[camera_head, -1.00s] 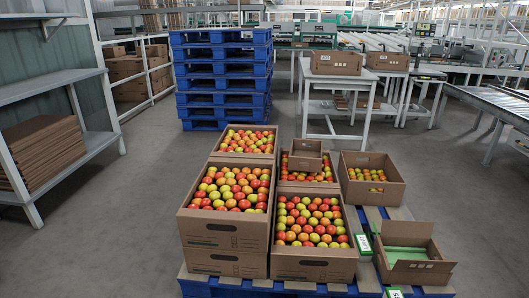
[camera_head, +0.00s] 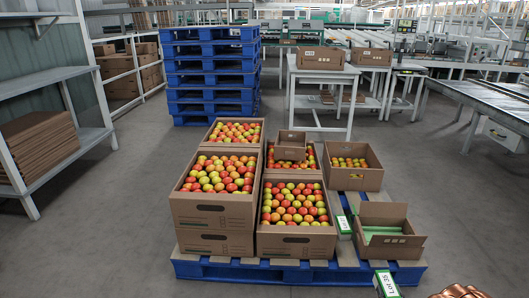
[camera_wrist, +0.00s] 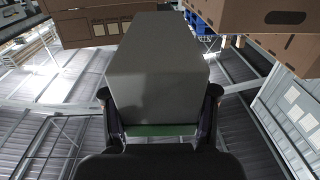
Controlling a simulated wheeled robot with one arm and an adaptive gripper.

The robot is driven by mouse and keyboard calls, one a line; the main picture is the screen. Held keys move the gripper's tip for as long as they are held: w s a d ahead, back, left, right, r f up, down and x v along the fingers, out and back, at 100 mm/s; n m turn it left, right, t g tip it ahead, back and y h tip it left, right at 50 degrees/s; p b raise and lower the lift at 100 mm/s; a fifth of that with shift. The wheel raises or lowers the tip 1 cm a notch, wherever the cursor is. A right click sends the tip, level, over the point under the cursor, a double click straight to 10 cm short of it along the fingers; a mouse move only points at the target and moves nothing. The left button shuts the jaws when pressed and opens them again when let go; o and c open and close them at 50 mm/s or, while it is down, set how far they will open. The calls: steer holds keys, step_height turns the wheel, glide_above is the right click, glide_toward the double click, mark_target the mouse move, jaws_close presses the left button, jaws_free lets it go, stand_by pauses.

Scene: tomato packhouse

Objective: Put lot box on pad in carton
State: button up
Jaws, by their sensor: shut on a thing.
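In the wrist view, my gripper (camera_wrist: 161,112) is shut on a plain grey box, the lot box (camera_wrist: 157,75), with a finger on each side and a green strip along its near end. In the head view, a white and green box marked LOT 35 (camera_head: 386,284) shows at the bottom edge, apart from the cartons; it looks like the held one. My gripper's fingers are not clear there. The small open carton (camera_head: 404,240) sits at the pallet's right front, with a green pad (camera_head: 382,232) inside. Another white and green lot piece (camera_head: 344,226) stands just left of this carton.
Fruit-filled cartons (camera_head: 212,215) crowd the blue pallet (camera_head: 220,270) left of and behind the small carton. A half-full carton (camera_head: 354,179) stands behind it. A coppery object (camera_head: 460,292), unclear, shows at the bottom right. Floor right of the pallet is clear.

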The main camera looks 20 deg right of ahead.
steer(key=w+a+r, duration=0.3)
steer(key=w+r, duration=0.6)
steer(key=w, duration=0.2)
steer(key=w+a+r, duration=0.2)
steer(key=w+r, duration=0.8)
steer(key=w+a+r+n+y, duration=0.1)
steer(key=w+a+r, duration=0.4)
steer(key=a+r, duration=0.25)
steer(key=w+a+r+y, duration=0.1)
steer(key=w+a+r, duration=0.45)
steer(key=a, duration=0.25)
steer(key=s+a+r+n+y, duration=0.1)
steer(key=a+r+y, duration=0.1)
steer(key=a+r, duration=0.8)
steer(key=a+r+n+y, duration=0.1)
steer(key=a+r, duration=0.5)
steer(key=a, duration=0.7)
step_height(320, 180, up, 34)
steer(key=p, duration=3.4)
steer(key=shift+t, duration=0.4)
